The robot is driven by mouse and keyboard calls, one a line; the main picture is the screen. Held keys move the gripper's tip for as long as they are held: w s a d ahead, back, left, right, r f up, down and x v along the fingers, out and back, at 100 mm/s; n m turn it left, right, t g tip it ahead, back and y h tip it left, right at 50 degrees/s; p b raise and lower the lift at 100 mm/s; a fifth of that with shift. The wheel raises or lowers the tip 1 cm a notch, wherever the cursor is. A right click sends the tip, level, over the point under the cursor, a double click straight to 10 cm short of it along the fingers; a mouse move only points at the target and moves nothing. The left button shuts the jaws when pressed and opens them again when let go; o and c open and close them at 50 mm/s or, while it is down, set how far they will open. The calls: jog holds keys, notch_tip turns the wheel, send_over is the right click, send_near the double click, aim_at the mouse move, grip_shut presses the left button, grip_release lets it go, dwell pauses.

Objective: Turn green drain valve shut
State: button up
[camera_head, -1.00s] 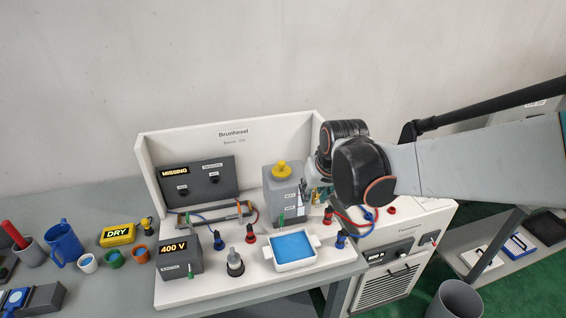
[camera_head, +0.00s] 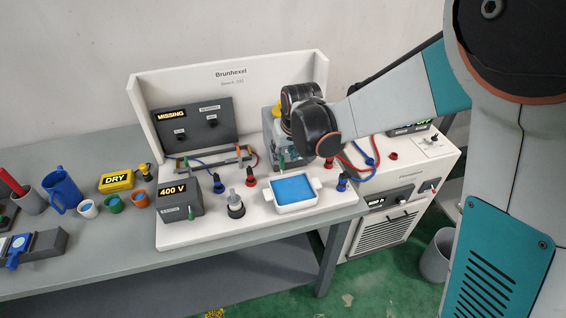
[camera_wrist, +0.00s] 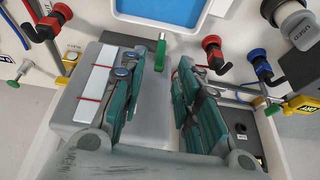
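The green drain valve handle (camera_head: 282,161) stands upright low on the front of the grey tank (camera_head: 269,123), just behind the blue-filled white tray. In the wrist view the green handle (camera_wrist: 161,52) shows at the tank's edge, between and slightly beyond the fingertips. My gripper (camera_wrist: 164,62) is open, its two teal fingers spread on either side of the handle over the tank. I see no clear contact with the handle. In the head view my wrist hides most of the tank and the fingers.
The blue-filled tray (camera_head: 318,190) stands in front. Red and blue plugs (camera_head: 342,182) stand nearby, with a grey-topped black fitting (camera_head: 236,206) to the left. The 400 V box (camera_head: 180,199) has another small green handle. Red and blue hoses (camera_head: 360,158) lie to the right.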

aim_at(283, 158)
jog(key=shift+b+x, duration=0.8)
jog(key=shift+x, duration=1.1)
jog(key=shift+c, duration=0.2)
grip_shut()
